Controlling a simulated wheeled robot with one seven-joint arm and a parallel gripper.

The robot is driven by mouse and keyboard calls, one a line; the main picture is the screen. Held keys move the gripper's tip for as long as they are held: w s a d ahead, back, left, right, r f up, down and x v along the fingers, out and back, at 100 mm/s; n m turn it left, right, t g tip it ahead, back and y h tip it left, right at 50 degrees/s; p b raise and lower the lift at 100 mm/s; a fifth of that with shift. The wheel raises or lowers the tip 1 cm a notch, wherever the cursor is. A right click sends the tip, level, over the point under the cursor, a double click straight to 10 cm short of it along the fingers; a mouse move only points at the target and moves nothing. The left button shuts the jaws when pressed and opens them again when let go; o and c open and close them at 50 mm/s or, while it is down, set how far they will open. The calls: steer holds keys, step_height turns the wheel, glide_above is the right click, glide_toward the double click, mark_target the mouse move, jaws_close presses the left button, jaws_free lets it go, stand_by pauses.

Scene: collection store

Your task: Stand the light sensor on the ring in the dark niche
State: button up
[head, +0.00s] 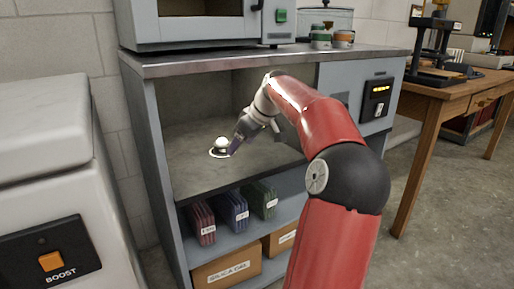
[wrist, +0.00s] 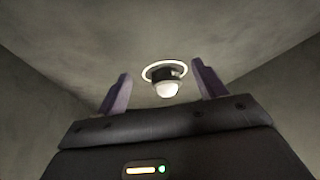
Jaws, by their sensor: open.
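The light sensor (head: 221,144), a small white dome on a dark base, stands upright on the floor of the dark niche (head: 185,165). The white ring (head: 213,154) shows around its foot. In the wrist view the sensor's dome (wrist: 167,90) and the ring (wrist: 150,68) lie between my two purple fingers. My gripper (head: 234,146) is open, reaching into the niche from the right, with its fingertips close beside the sensor. The fingers (wrist: 160,72) stand apart with a gap on each side of the sensor. I see no finger pressing on it.
The niche's side walls and top edge surround my arm. A shelf below holds several coloured folders (head: 234,210) and cardboard boxes (head: 227,270). A white chest with a BOOST switch (head: 50,261) stands at left, a wooden table (head: 440,92) at right. The niche floor around the ring is clear.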

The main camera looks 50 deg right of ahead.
steer(key=s, duration=0.3)
steer(key=s+d, duration=0.1)
steer(key=s, duration=0.1)
steer(key=shift+s, duration=0.3)
